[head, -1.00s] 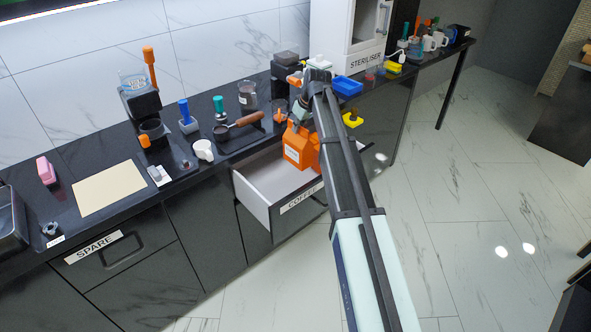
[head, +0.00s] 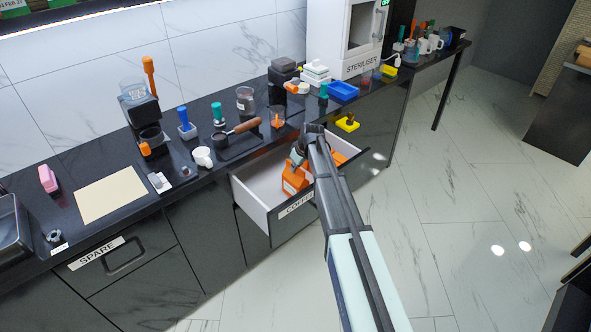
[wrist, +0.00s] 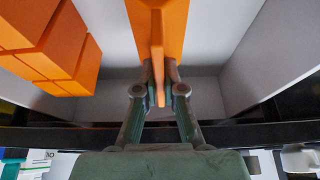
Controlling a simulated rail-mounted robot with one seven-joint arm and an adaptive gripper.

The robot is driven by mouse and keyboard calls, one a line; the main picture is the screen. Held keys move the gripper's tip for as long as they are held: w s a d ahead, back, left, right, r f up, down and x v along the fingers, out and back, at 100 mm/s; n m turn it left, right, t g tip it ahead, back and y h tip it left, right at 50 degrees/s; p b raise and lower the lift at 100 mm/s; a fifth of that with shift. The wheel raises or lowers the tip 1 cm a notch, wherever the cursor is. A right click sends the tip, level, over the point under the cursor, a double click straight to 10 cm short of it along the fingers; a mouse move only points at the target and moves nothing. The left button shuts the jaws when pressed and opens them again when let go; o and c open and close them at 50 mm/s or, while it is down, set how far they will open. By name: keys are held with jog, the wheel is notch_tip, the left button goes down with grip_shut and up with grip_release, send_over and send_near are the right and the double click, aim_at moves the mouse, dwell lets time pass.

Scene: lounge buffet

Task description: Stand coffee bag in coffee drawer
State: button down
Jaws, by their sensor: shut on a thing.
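The orange coffee bag (head: 294,182) is inside the open coffee drawer (head: 250,202), which has pale inner walls and a label on its front. My gripper (wrist: 158,88) is shut on the bag's thin top edge, seen as an orange strip (wrist: 157,40) between the fingers in the wrist view. The bag looks roughly upright. My arm hides part of it in the head view, and I cannot tell whether its base touches the drawer floor. The drawer walls show on both sides of the bag in the wrist view.
Other orange blocks (wrist: 50,48) are in the drawer, left of the held bag in the wrist view. Above the drawer, the dark counter holds a portafilter (head: 240,130), a white cup (head: 203,157) and an orange-filled beaker (head: 278,118). A closed SPARE drawer (head: 122,258) is at left.

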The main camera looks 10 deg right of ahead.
jog(key=shift+f, duration=0.8)
jog(key=shift+f, duration=0.2)
jog(key=c, duration=1.3)
grip_release()
jog(key=shift+r, duration=0.1)
jog(key=shift+r, duration=0.2)
jog(key=b+v, duration=0.2)
jog(key=v, duration=0.9)
jog(key=shift+s+d+r, duration=0.1)
jog(key=shift+s+r, duration=0.1)
jog(key=shift+r, duration=0.15)
